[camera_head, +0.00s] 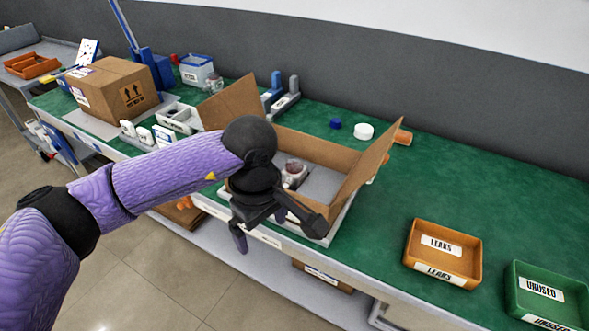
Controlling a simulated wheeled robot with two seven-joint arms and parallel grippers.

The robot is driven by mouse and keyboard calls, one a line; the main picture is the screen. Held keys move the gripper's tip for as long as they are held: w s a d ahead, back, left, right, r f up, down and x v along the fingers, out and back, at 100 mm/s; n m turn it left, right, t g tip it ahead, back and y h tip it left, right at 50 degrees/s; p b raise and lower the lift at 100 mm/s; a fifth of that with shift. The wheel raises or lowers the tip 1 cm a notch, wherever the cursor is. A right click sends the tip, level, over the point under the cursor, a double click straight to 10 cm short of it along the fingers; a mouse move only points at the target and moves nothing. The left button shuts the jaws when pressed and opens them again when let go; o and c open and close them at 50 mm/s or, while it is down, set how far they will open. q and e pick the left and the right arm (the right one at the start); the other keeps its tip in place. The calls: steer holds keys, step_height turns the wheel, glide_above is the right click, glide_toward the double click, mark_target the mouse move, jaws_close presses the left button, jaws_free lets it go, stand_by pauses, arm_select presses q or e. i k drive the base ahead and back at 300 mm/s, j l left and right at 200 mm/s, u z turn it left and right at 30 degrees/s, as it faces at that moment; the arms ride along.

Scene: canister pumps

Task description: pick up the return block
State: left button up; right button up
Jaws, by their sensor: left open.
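No thing in view carries a readable "return" label. A small dark blue block (335,123) stands on the green bench top behind the open cardboard box (318,148), and I cannot tell if it is the return block. My left gripper (264,226) is open, pointing down at the near side of the open box, and well apart from the blue block. It hides part of the box's front. A reddish jar-like thing (293,168) and a grey surface show inside the box. My right gripper is not in view.
A white round lid (363,131) and an orange cylinder (402,137) lie near the blue block. An orange "LEAKS" tray (474,263) and a green "UNUSED" tray (577,297) stand at the right. A closed carton (100,93) stands at the left. The bench's right middle is clear.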

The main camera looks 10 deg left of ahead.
mark_target(294, 172)
steer(key=i, duration=0.95)
